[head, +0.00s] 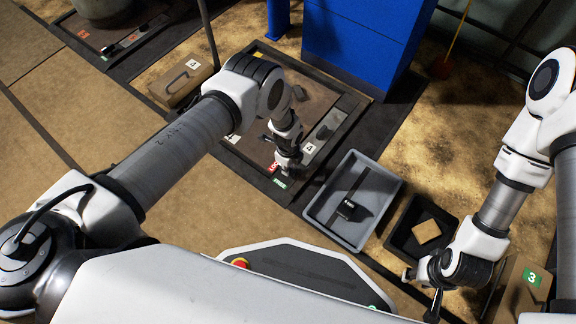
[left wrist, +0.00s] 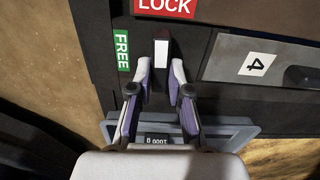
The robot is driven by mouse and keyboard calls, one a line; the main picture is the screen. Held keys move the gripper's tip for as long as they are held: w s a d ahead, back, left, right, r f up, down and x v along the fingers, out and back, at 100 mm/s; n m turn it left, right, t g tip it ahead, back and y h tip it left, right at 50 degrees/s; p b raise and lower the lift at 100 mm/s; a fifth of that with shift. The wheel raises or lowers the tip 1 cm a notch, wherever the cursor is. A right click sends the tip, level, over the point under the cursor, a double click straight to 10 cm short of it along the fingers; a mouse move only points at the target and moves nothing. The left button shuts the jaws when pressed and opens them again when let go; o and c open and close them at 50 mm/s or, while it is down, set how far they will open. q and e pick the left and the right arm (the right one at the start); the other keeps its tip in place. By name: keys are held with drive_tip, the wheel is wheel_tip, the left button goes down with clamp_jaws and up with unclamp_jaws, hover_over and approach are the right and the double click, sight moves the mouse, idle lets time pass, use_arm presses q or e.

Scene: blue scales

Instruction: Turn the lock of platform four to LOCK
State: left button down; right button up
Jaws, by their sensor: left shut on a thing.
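Platform four (head: 300,95) is a dark-framed plate on the floor in the head view, with a number 4 label (left wrist: 257,64). Its red LOCK label (left wrist: 165,8) is at the top of the left wrist view, and the green FREE label (left wrist: 122,50) is to the left. The lock's handle (left wrist: 161,48), dark with a white face, stands between my left fingertips, just below the LOCK label and right of FREE. My left gripper (left wrist: 161,80) is shut on it. In the head view the left gripper (head: 287,163) hides the handle. My right gripper (head: 424,290) hangs at the lower right, away from the platform; its finger gap is unclear.
A grey tray (head: 388,186) with a dark weight (head: 348,209) stands right of the platform. Beyond it is a black tray (head: 408,213) holding a tan block (head: 426,231). A blue column (head: 355,45) rises behind. A box labelled 4 (head: 180,82) lies left; a box labelled 3 (head: 520,290) is lower right.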

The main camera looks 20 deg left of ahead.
use_arm(q)
drive_tip(key=shift+m, duration=0.4)
drive_tip(key=c, duration=1.1)
unclamp_jaws()
wheel_tip(320, 180, up, 12)
drive_tip(key=shift+f, duration=0.1)
